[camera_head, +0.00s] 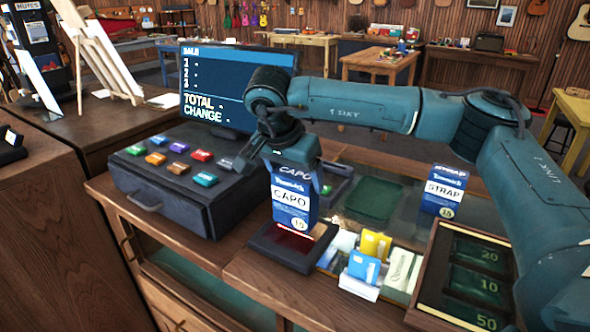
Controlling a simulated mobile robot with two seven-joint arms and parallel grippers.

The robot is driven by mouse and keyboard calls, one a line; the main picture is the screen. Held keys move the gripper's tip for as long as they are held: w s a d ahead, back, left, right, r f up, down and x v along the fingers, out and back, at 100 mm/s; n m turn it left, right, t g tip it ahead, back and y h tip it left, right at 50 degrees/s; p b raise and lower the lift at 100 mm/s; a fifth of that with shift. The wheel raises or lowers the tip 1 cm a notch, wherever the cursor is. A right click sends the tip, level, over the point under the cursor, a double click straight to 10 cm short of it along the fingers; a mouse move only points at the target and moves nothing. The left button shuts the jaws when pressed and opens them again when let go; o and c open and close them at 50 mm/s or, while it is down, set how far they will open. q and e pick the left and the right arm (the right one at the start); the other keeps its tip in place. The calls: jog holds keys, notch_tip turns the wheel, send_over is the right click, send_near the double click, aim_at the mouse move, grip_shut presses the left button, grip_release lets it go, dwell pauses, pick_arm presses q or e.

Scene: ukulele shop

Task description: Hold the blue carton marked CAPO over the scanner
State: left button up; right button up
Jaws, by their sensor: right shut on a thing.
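The blue carton marked CAPO (291,207) is upright, with its white label and a round "15" mark facing me. My right gripper (294,176) is shut on its upper part from above. The carton is over the scanner (263,244), a dark low block on the counter with a red-lit window. The carton hides part of the window, and I cannot tell how wide the gap beneath it is. My left gripper is not in view.
A blue STRAP carton (443,190) stands on the counter to the right. A card holder (358,286) with yellow and blue cards is right of the scanner. The register (172,203) and its screen (222,84) are left. A cash tray (427,262) is at the lower right.

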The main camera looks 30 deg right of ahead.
jog(key=shift+f, duration=0.1)
notch_tip(320, 180, up, 7)
jog(key=p, duration=0.5)
jog(key=shift+r, duration=1.05)
